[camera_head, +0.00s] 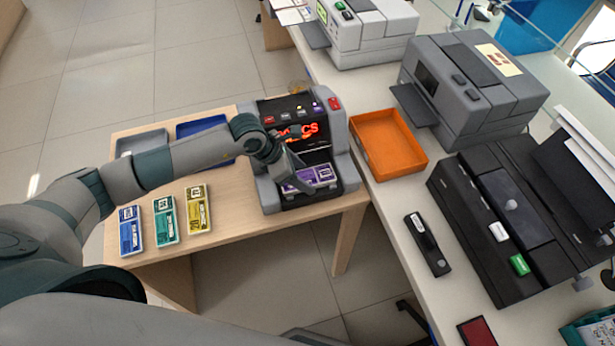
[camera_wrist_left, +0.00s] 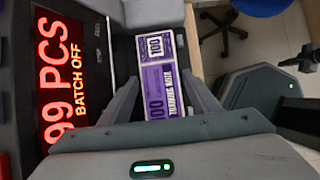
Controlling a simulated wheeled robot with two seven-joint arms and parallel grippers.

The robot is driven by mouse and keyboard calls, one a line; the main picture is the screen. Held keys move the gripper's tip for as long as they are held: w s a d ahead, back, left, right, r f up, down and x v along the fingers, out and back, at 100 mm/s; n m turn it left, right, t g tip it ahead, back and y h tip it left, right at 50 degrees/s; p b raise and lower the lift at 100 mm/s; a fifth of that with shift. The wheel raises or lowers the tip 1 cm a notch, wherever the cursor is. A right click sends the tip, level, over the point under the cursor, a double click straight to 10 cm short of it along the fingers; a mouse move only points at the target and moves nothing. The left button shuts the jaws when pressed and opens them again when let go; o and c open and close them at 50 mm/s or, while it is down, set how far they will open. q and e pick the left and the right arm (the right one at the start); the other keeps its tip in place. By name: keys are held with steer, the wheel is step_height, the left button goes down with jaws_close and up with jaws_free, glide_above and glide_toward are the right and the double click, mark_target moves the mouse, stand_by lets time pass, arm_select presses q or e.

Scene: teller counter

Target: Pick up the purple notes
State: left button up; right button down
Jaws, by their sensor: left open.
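The purple notes (camera_head: 312,178) lie as a stack in the front tray of the grey and black counting machine (camera_head: 353,172). In the left wrist view the purple notes (camera_wrist_left: 158,85) show a "100" and lie between the two fingers. My left gripper (camera_head: 292,180) is at the machine's tray, over the left part of the notes. In the left wrist view the gripper (camera_wrist_left: 162,92) is open, with a finger on each side of the stack. I cannot tell whether the fingers touch it. My right gripper is not in view.
Blue (camera_head: 131,231), teal (camera_head: 167,221) and yellow (camera_head: 197,210) note stacks lie on the wooden table (camera_head: 235,226). A grey tray (camera_head: 142,142) and a blue tray (camera_head: 203,127) stand behind them. An orange tray (camera_head: 388,144) is on the white counter to the right.

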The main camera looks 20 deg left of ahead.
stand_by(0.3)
arm_select(q)
steer(key=c, duration=1)
steer(key=shift+o, duration=0.2)
steer(key=shift+r, duration=0.1)
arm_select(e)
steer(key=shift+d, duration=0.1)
